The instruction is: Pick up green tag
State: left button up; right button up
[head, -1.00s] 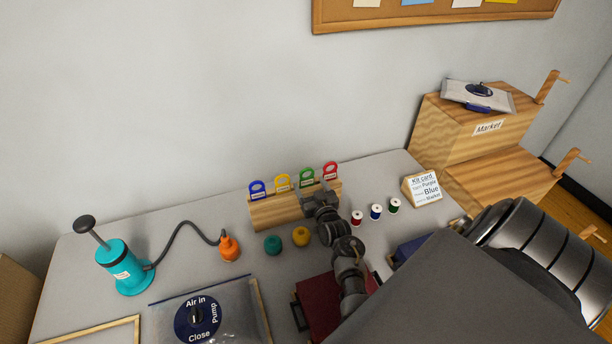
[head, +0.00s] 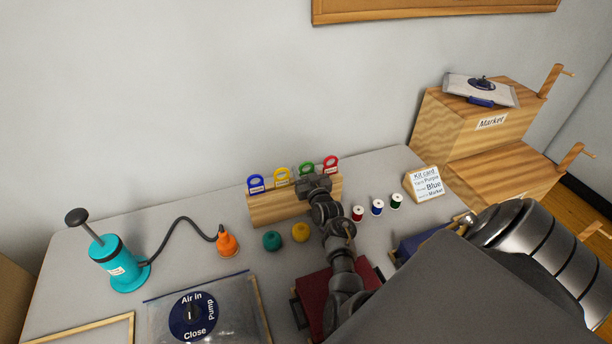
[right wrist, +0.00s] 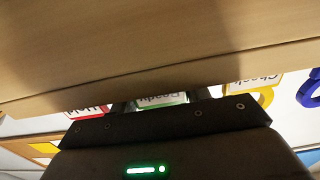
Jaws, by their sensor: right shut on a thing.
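The green tag (head: 307,168) stands upright in the wooden rack, between the yellow tag (head: 281,177) and the red tag (head: 331,164). The blue tag (head: 256,184) is at the rack's left end. My right gripper (head: 313,181) is at the front of the rack and shut on the green tag. In the right wrist view the green tag's white label (right wrist: 162,100) shows between the fingers, with the red tag (right wrist: 88,113) and yellow tag (right wrist: 258,92) to either side. The gripper hides the tag's lower part in the head view. My left gripper is out of view.
The wooden rack (head: 275,208) stands near the table's back edge. Yarn balls (head: 300,232), thread spools (head: 377,207) and a kit card (head: 425,184) are nearby. Market steps (head: 465,130) stand right.

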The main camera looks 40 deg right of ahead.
aim_at(305, 164)
jog(key=shift+r, duration=0.1)
jog(key=shift+c, duration=0.3)
jog(key=shift+r+b, duration=0.3)
jog(key=shift+r, duration=0.15)
notch_tip(305, 164, up, 2)
jog(key=shift+r+b, duration=0.1)
jog(key=shift+b, duration=0.35)
jog(key=s+r+b, duration=0.2)
jog(key=s+r, duration=0.7)
jog(key=s, duration=0.5)
jog(key=shift+d+r, duration=0.25)
jog(key=shift+r, duration=0.15)
